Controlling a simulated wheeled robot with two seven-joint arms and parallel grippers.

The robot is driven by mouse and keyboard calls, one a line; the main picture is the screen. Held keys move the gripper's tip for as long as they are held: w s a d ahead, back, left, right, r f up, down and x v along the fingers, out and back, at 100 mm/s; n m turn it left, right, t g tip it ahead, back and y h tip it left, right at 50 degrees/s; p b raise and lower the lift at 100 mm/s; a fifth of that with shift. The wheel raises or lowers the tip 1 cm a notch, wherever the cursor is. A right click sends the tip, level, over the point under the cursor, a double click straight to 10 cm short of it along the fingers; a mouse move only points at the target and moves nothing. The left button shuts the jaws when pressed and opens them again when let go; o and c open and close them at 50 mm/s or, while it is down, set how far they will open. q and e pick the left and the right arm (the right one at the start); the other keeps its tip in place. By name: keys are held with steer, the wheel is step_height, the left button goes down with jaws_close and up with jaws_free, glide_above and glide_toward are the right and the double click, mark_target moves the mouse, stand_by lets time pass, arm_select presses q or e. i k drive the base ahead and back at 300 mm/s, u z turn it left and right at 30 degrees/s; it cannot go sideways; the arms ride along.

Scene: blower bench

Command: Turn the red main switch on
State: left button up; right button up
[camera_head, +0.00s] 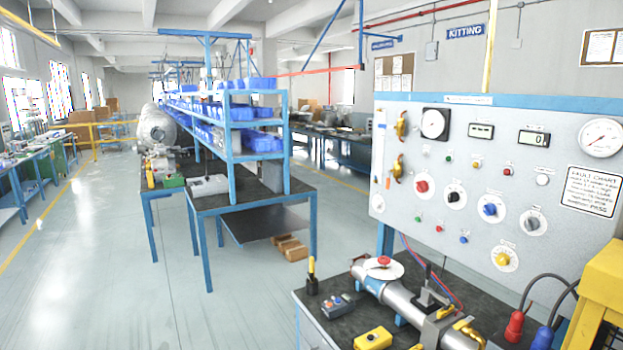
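A red rotary knob (421,186) on a round white dial sits at the left of the grey control panel (470,262), first in a row of knobs. I take it as the main switch; its label and pointer position are too small to read. A red handwheel (383,261) on a white disc also shows, on top of the metal pipe (405,300) on the bench below the panel. Neither of my grippers is in view, and nothing touches the red knob.
Black (455,196), blue (489,209), grey (532,223) and yellow (502,258) knobs neighbour the red one. Brass valves (400,125) stick out above it. A yellow housing (598,295) stands at the right, with cables beside it. The floor (130,270) at left is open.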

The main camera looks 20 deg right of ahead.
mark_target(422, 187)
steer(key=u, duration=0.55)
steer(key=i, duration=1.85)
steer(key=z, duration=1.1)
steer(key=i, duration=0.95)
steer(key=z, duration=1.05)
